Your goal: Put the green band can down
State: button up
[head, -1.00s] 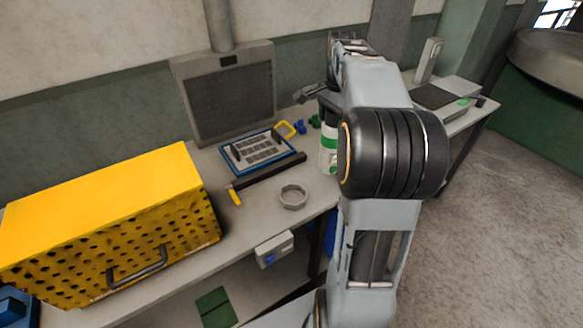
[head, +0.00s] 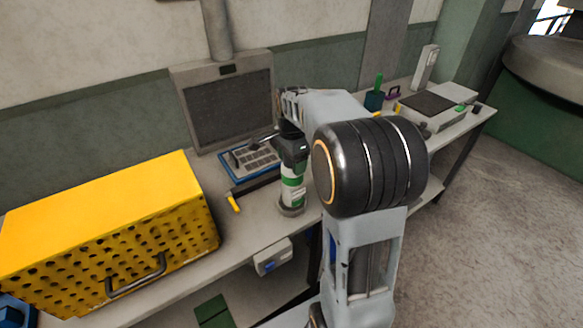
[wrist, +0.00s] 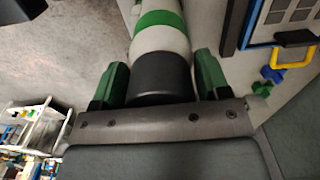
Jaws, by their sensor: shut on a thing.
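The green band can (head: 292,189) is white with a green band and a dark top; it is upright over the front part of the bench. It also shows in the wrist view (wrist: 158,42). My gripper (head: 292,152) is shut on its dark upper part, with one green finger on each side in the wrist view (wrist: 160,82). A grey ring (head: 291,211) on the bench is around or just under the can's lower end. I cannot tell whether the can's bottom touches the bench.
A yellow perforated box (head: 110,225) stands at the left. Behind the can are a blue-framed tray (head: 236,160) and a grey screen panel (head: 228,108). A dark bar with a yellow end (head: 234,203) lies left of the can. The bench's front edge is close.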

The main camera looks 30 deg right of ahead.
aim_at(293, 182)
jog(key=shift+f, duration=1.6)
jog(key=o, duration=1.6)
